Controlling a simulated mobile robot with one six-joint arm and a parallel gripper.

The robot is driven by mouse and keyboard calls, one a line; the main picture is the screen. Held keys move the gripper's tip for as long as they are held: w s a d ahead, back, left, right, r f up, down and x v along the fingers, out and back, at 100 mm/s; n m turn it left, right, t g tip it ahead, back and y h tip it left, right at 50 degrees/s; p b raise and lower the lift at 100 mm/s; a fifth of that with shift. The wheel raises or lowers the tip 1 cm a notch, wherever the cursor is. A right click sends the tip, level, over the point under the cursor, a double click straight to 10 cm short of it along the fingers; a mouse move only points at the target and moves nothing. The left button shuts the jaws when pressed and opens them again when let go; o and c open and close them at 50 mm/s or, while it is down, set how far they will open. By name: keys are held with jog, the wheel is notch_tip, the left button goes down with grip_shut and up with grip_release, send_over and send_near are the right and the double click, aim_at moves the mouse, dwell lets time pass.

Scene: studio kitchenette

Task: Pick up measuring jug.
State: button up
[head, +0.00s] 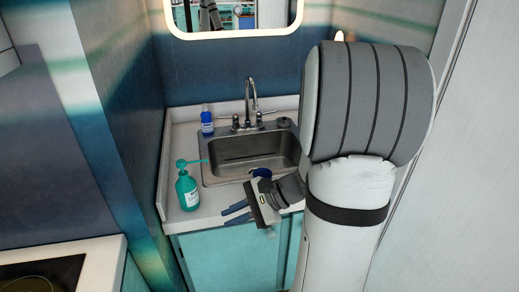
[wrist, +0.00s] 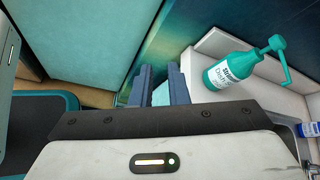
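I cannot make out a measuring jug in either view. My gripper (head: 236,213) is in front of the counter's front edge, below and to the right of the green pump bottle, with its dark blue fingers pointing left. In the wrist view the two fingers (wrist: 160,88) stand apart. A pale teal patch shows between them, which looks like the cabinet front behind. I see nothing held.
A green pump bottle (head: 188,190) stands on the white counter (head: 177,152) left of the steel sink (head: 235,157). A blue bottle (head: 207,121) stands behind it by the tap (head: 250,100). A hob (head: 40,276) is at lower left. Walls enclose the counter.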

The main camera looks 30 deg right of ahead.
jog(key=w+d+f+m+t+h+b, duration=0.1)
jog(key=d+f+m+t+h, duration=0.25)
jog(key=d+m, duration=0.45)
jog(key=w+d+f+m+t+h+b, duration=0.1)
jog(key=w+d+f+m+t+h, duration=0.25)
jog(key=d, duration=0.75)
jog(key=s+d+f+m+t+h+b, duration=0.1)
jog(key=d+f+m+t+h, duration=0.25)
jog(key=d+m+t, duration=0.4)
jog(key=shift+g, duration=0.55)
jog(key=w, duration=0.2)
jog(key=w+d, duration=0.1)
jog(key=w, duration=0.2)
jog(key=w+d+r, duration=0.1)
jog(key=w, duration=0.1)
jog(key=shift+w, duration=0.2)
grip_shut()
jog(key=shift+d+r, duration=0.1)
jog(key=shift+r, duration=0.05)
